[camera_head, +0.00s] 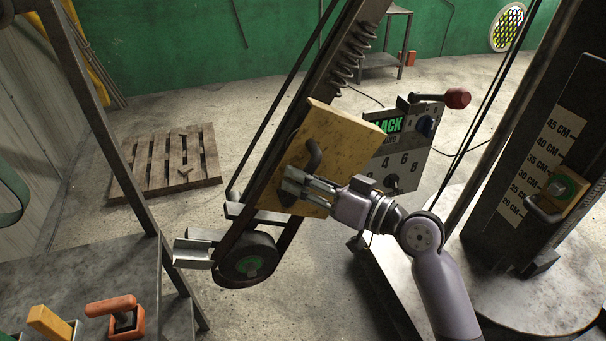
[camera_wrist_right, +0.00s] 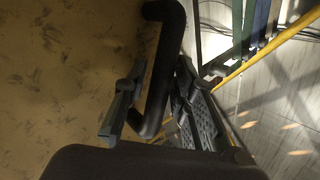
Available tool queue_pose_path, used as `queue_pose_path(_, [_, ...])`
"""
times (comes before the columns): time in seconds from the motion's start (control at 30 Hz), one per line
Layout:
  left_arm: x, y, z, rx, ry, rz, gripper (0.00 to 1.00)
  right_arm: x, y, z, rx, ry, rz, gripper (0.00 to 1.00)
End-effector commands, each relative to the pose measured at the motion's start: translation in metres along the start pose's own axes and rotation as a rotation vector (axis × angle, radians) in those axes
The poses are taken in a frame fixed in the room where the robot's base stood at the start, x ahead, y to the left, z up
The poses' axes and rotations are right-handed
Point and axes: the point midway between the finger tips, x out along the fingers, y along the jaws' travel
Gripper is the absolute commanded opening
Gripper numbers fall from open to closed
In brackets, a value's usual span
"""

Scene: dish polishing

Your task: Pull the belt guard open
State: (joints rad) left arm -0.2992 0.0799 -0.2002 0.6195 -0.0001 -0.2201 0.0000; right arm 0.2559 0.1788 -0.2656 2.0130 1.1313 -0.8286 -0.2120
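The belt guard (camera_head: 345,140) is a worn yellow plate on the slanted dark arm of the machine, in the middle of the head view. Its dark curved handle (camera_head: 314,155) stands out from its face. In the right wrist view the guard (camera_wrist_right: 60,70) fills the left side, and the black handle (camera_wrist_right: 165,65) runs down between the fingers. My right gripper (camera_head: 292,186) is in front of the guard, at the lower part of the handle. Its fingers (camera_wrist_right: 160,108) are apart, one on each side of the handle, with gaps visible. My left gripper is not in view.
A control panel (camera_head: 405,155) with a red-knobbed lever (camera_head: 456,98) stands right behind the guard. A belt wheel (camera_head: 248,261) is below. A column with a centimetre scale (camera_head: 540,155) stands at right. A pallet (camera_head: 165,162) lies on open floor at left. A metal bench (camera_head: 90,270) is lower left.

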Motion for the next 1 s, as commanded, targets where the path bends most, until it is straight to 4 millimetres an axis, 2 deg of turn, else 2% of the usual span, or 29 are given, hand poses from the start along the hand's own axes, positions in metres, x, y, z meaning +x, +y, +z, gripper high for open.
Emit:
queue_pose_path(0.23, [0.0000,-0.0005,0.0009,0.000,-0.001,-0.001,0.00,0.0007,0.0000,0.0002,0.000,0.000,0.000,0.25])
queue_pose_path(0.6, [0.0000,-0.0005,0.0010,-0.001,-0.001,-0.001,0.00,0.0003,0.0002,0.0001,0.000,0.000,0.000,0.00])
queue_pose_path(1.0, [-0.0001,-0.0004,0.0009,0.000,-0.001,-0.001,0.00,0.0001,0.0005,0.0002,-0.001,0.000,0.001,0.00])
